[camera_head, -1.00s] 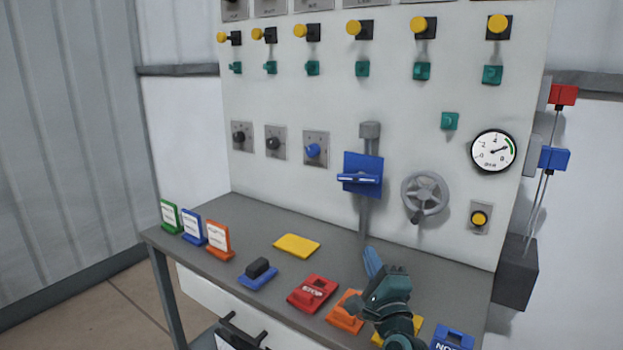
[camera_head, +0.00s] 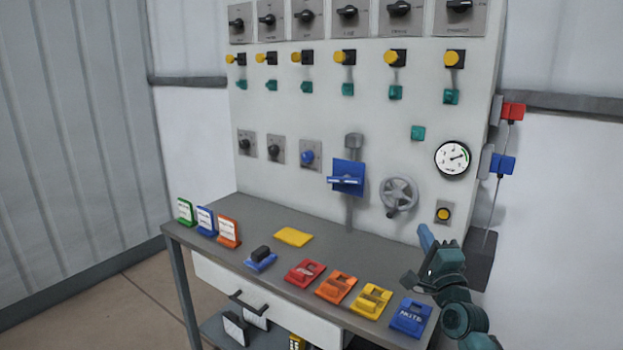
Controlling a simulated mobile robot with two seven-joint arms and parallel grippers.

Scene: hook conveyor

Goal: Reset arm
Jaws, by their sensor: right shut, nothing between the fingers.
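My right gripper (camera_head: 428,258) is at the right end of the grey table, above and behind the blue block with lettering (camera_head: 410,317). Its blue fingers point up and to the left, shut with nothing between them. It touches none of the blocks as far as I can see. My left gripper is not in view.
The grey table (camera_head: 345,265) holds red (camera_head: 304,273), orange (camera_head: 336,287) and yellow (camera_head: 371,301) blocks along its front edge. A panel behind has a blue lever plate (camera_head: 346,177), a handwheel (camera_head: 398,197) and a gauge (camera_head: 453,157). A drawer (camera_head: 262,300) is below.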

